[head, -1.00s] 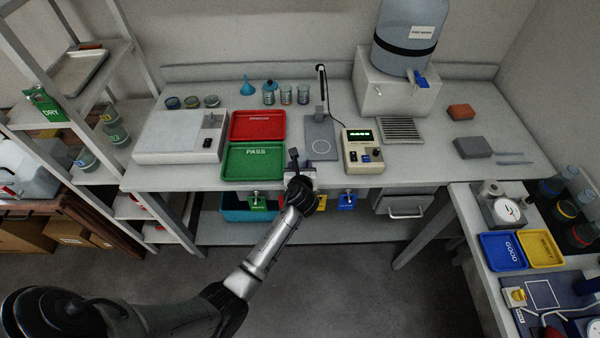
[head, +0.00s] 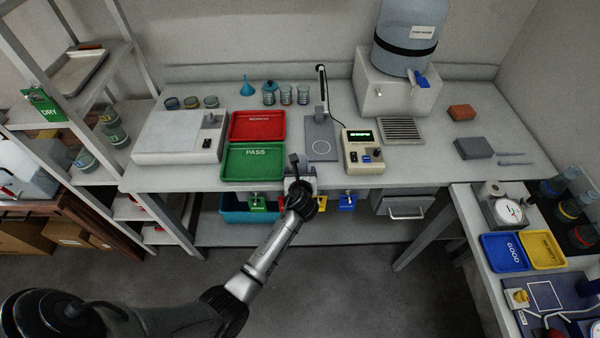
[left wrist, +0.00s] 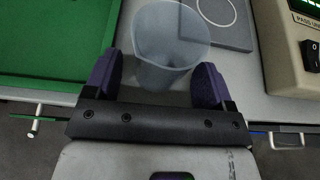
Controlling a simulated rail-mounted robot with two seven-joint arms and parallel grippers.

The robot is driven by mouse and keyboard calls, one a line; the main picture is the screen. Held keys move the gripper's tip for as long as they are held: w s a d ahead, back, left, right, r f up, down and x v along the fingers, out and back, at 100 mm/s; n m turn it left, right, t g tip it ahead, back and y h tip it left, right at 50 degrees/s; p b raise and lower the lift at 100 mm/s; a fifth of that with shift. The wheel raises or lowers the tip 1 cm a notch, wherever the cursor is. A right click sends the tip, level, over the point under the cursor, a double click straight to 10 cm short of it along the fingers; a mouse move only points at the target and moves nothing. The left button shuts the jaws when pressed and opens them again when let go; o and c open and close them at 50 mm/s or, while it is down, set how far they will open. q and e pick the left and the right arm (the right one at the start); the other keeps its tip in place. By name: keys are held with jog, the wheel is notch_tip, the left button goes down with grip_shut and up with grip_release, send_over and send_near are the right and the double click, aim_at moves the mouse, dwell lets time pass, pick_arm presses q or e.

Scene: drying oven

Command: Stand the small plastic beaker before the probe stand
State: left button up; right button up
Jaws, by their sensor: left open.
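In the left wrist view a translucent plastic beaker (left wrist: 170,48) appears to stand upright on the bench, its lower part between my left gripper's (left wrist: 157,84) two purple fingers. The fingers are open, with a visible gap on the right; contact on the left is unclear. The beaker is just in front of the probe stand's (left wrist: 228,28) grey base plate, which bears a white circle. In the head view the probe stand (head: 321,130) stands behind my left gripper (head: 297,170), and I cannot make out the beaker there. My right gripper is not in view.
The green PASS tray (head: 253,177) lies left of the stand, with a red tray (head: 257,138) behind it. A meter (head: 362,152) with a lit display stands close on the right. The bench's front edge is near my gripper. Several cups and beakers stand at the back.

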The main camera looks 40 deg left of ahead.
pick_arm(q)
jog(key=shift+s+d+r, duration=0.15)
jog(key=shift+r, duration=0.25)
jog(key=p+v, duration=0.3)
jog(key=v, duration=0.7)
jog(key=s+d+f+n+g+h, duration=0.1)
jog(key=s+d+n+g+h, duration=0.2)
jog(key=s+n, duration=1)
jog(key=s+d+f+n+g+h, duration=0.1)
jog(key=s+d+n+g+h, duration=0.2)
jog(key=s+n, duration=0.9)
jog(key=s+d+h, duration=0.3)
jog(key=s, duration=0.2)
jog(key=shift+n+g, duration=0.3)
jog(key=shift+n, duration=0.1)
